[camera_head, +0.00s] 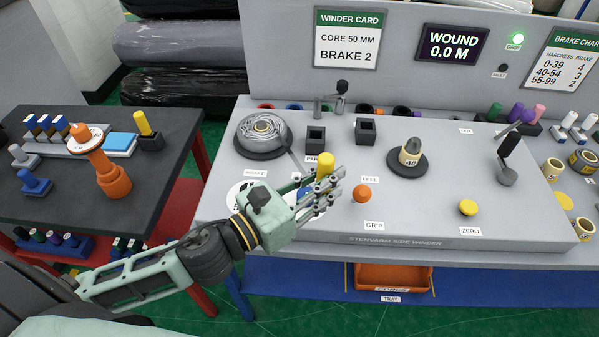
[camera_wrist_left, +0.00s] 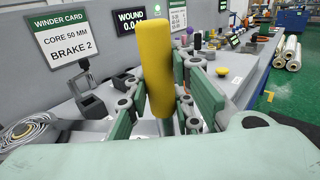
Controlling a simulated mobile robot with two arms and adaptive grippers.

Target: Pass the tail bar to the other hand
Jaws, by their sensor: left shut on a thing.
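The tail bar (camera_head: 325,165), with a yellow rounded grip, stands roughly upright between the fingers of my left gripper (camera_head: 322,193). The bar's lower end is hidden by the fingers. A grey strip runs from the wound spool (camera_head: 262,130) towards the gripper. My right gripper is not in view.
Two black square holders, one left (camera_head: 316,138) and one right (camera_head: 365,130), stand behind the gripper. An orange knob (camera_head: 362,193) is close to its right. A grey cone post (camera_head: 410,152) and a crank lever (camera_head: 508,158) stand further right. A side table (camera_head: 60,190) is at left.

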